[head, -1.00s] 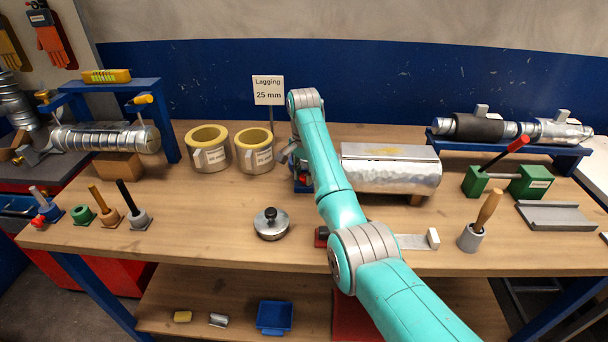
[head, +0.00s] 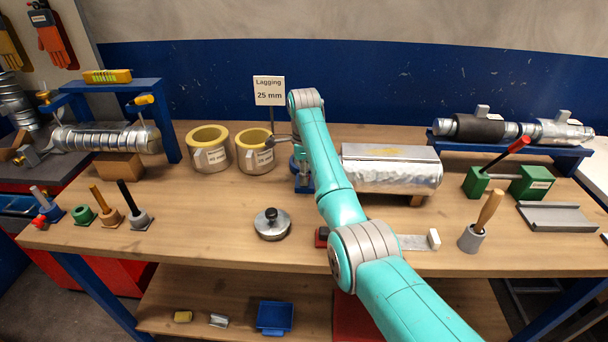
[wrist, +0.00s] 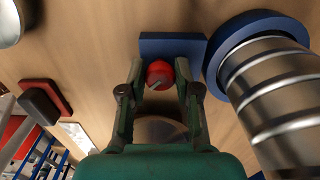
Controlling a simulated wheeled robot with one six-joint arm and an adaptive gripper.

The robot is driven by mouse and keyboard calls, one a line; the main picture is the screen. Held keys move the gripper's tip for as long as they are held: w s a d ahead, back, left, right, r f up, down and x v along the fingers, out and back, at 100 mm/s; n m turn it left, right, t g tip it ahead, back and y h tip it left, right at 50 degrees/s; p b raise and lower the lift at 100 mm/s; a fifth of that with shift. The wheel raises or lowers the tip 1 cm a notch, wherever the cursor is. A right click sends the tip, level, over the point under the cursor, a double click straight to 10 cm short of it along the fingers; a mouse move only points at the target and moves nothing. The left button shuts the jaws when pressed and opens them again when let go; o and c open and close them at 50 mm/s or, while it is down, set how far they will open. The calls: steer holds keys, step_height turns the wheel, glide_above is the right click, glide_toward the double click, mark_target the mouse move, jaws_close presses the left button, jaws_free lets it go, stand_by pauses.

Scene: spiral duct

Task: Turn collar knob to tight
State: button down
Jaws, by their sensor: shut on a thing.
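A round red knob (wrist: 158,73) with a pale slot or pointer shows in the wrist view, in front of a flat blue block (wrist: 172,45). My gripper (wrist: 160,78) is shut on the knob, one finger at each side. Right of it, a blue ring collar (wrist: 232,58) surrounds a ribbed silver duct (wrist: 283,100). In the head view a blue fixture (head: 302,176) shows partly behind my arm. The knob is hidden there, and I cannot read any tight marking.
Two yellow-lined lagging rings (head: 208,150) stand left of my arm. A silver-clad box (head: 390,170) is close on its right. A round metal lid (head: 271,224) with a black knob lies in front.

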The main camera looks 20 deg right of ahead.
steer(key=m, duration=0.5)
steer(key=shift+w+m, duration=0.1)
steer(key=shift+m, duration=0.2)
steer(key=m, duration=0.5)
steer(key=shift+m, duration=0.3)
steer(key=c, duration=0.8)
jaws_free()
steer(key=shift+d, duration=0.1)
